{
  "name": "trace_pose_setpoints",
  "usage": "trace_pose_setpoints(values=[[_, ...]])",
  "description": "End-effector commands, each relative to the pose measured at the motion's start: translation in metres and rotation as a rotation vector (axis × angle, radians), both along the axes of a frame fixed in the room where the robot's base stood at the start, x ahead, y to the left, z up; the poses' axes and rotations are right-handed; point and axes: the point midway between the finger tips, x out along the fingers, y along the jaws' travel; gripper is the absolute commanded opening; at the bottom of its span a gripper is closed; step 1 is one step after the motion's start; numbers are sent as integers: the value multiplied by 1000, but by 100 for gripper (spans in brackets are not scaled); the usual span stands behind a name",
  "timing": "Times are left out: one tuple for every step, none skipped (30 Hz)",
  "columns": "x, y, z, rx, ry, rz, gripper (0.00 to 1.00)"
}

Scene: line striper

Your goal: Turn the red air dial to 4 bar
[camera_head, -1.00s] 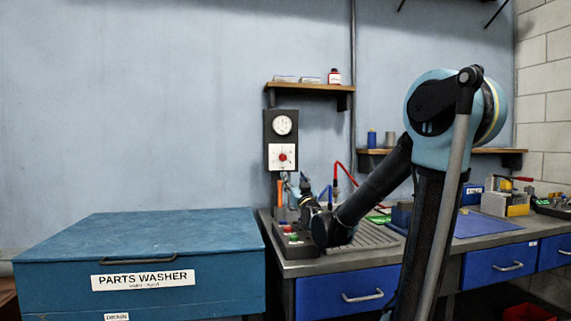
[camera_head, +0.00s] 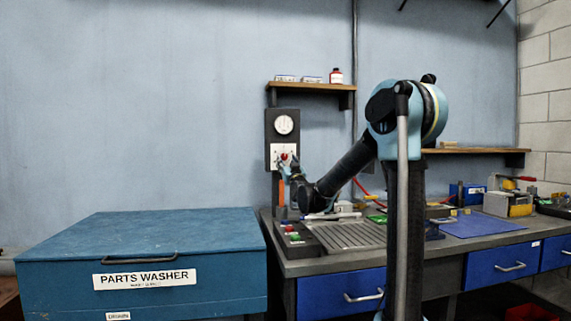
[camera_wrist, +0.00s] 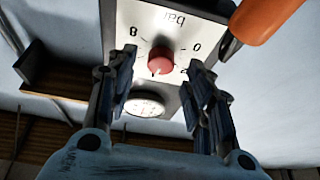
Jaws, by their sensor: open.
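The red air dial (camera_head: 285,156) sits on a white plate low on the dark wall panel. In the wrist view, the red knob (camera_wrist: 161,61) shows on its plate, with "bar", 8, 0 and 2 readable upside down. A small pale mark shows on the knob's lower part; which number it points at is unclear. My gripper (camera_wrist: 158,72) is open, one finger on each side of the knob in the picture. I cannot tell whether they touch it. In the head view, my gripper (camera_head: 286,168) is just below the dial. A round gauge (camera_head: 284,125) is above the dial.
An orange handle (camera_wrist: 265,20) hangs close by at the upper right of the wrist view. The blue parts washer (camera_head: 140,245) stands left of the workbench. A box with buttons (camera_head: 296,240) is on the bench below my arm. A shelf (camera_head: 310,87) is above.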

Motion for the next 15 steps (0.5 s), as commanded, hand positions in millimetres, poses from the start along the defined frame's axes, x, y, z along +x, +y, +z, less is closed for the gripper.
trace_pose_setpoints(values=[[6, 2, 3, 0, 0, 0, 47], [9, 3, 4, 0, 0, 0, 47], [12, 4, 5, 0, 0, 0, 47], [14, 5, 6, 0, 0, 0, 47], [16, 5, 7, 0, 0, 0, 47], [18, 6, 8, 0, 0, 0, 47], [19, 6, 8, 0, 0, 0, 47], [20, 7, 9, 0, 0, 0, 47], [21, 7, 9, 0, 0, 0, 47], [21, 7, 9, 0, 0, 0, 47], [21, 7, 9, 0, 0, 0, 47], [21, 7, 9, 0, 0, 0, 47], [21, 7, 9, 0, 0, 0, 47], [21, 7, 9, 0, 0, 0, 47], [21, 8, 9, 0, 0, 1, 47]])
